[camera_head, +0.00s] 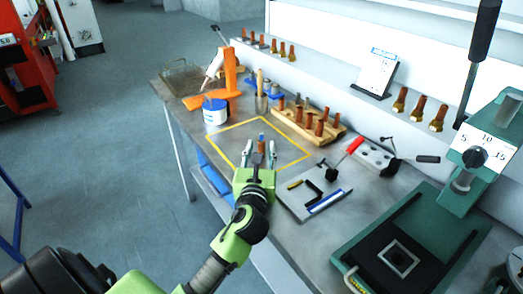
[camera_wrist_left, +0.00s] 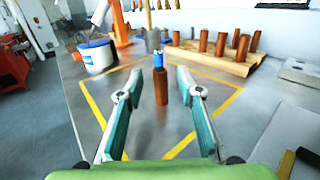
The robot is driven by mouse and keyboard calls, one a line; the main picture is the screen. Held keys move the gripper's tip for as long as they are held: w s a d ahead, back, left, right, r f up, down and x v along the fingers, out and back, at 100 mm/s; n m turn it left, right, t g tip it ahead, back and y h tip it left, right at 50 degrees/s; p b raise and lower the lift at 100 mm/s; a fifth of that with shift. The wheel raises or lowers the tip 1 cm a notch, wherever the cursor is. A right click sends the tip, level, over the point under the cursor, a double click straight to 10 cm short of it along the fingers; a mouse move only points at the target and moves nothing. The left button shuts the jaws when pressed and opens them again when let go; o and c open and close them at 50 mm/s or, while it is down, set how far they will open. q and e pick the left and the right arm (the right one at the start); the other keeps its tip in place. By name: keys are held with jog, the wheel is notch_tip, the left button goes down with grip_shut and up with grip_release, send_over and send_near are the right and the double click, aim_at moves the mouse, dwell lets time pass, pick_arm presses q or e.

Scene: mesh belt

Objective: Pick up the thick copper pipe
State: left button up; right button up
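A copper pipe (camera_wrist_left: 161,88) stands upright inside the yellow square outline on the bench, with a blue part at its top. In the head view the same pipe (camera_head: 262,147) shows just past my left gripper (camera_head: 259,151). In the left wrist view the left gripper (camera_wrist_left: 158,84) is open, its teal-padded fingers on either side of the pipe with gaps on both sides. I cannot tell how far the pipe is between the fingers. Several more copper pipes stand in a wooden rack (camera_head: 336,128) behind, some of them differing in thickness. My right gripper is not in view.
A white and blue tub (camera_head: 215,111) and an orange stand (camera_head: 231,72) are at the left. A tool plate (camera_head: 290,198) lies close on the right, with a green press (camera_head: 447,210) beyond it. The yellow square (camera_head: 290,163) is otherwise clear.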

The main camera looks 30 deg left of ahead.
aim_at(261, 145)
pick_arm(q)
jog(key=x, duration=0.2)
jog(key=shift+w+a, duration=0.2)
jog(key=shift+w, duration=0.1)
jog(key=shift+w+a, duration=0.15)
jog(key=shift+w, duration=0.1)
jog(key=shift+c, duration=1.2)
grip_shut()
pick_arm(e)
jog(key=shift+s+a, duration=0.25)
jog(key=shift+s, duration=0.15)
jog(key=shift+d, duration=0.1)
